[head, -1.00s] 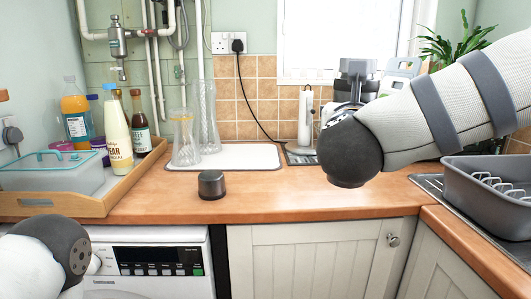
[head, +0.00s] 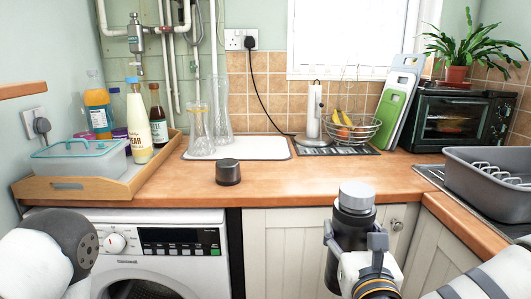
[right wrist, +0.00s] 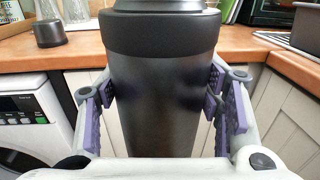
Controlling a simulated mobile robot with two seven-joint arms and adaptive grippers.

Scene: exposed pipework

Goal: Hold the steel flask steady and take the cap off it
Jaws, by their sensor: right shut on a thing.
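The steel flask (head: 349,232), dark grey, is upright in my right gripper (head: 353,240), in front of the counter's front edge. In the right wrist view the flask (right wrist: 155,100) stands between the purple-padded fingers of the right gripper (right wrist: 160,103), which press on both sides. Its black upper band is clear there, but its very top is cut off. In the head view a lighter grey round top (head: 357,195) shows on the flask. A short dark cylinder (head: 228,172), like a cup or cap, stands alone on the counter. My left gripper is out of view; only part of that arm shows.
A wooden tray (head: 75,190) with bottles and a lidded box is at left. Glass vessels stand on a white mat (head: 262,148). A wire fruit basket (head: 352,128), oven (head: 455,120) and grey dish rack (head: 485,185) are at right. The middle counter is mostly clear.

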